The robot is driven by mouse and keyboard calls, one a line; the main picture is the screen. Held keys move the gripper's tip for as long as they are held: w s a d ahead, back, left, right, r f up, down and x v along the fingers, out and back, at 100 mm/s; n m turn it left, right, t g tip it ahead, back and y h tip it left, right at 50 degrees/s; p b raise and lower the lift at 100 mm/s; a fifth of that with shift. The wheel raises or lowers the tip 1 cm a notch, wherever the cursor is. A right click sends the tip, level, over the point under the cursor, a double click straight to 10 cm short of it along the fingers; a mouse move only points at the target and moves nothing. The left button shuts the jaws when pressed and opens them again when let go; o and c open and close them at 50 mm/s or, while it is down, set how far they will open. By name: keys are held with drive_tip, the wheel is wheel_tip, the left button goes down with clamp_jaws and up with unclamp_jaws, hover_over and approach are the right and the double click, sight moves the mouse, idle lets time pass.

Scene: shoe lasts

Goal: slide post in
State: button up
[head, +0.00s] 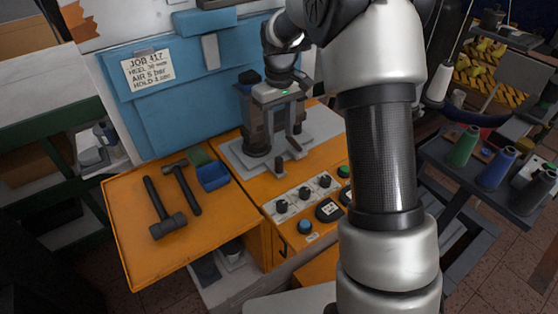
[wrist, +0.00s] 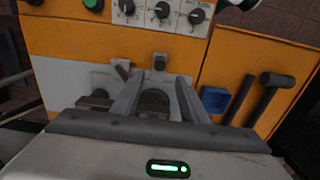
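My gripper (head: 285,132) points down over the grey metal fixture (head: 238,158) on the orange machine. Its two fingers stand apart in the wrist view (wrist: 160,82). A dark rounded part (wrist: 154,99) shows between them, and I see no clear contact with either finger. A dark upright cylinder (head: 257,138) stands on the fixture beside the fingers. A short dark peg (head: 280,164) stands at the fixture's front; a similar peg shows beyond the fingertips in the wrist view (wrist: 160,62). I cannot tell which of these is the post. My gripper body hides much of the fixture.
A control panel with knobs (head: 303,193) lies in front of the fixture. A blue machine back (head: 180,110) rises behind. Thread spools (head: 463,147) stand at right.

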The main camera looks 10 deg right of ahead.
sight(279, 160)
wheel_tip(279, 160, down, 12)
drive_tip(key=shift+r, duration=0.1)
drive_tip(key=shift+c, duration=0.2)
clamp_jaws()
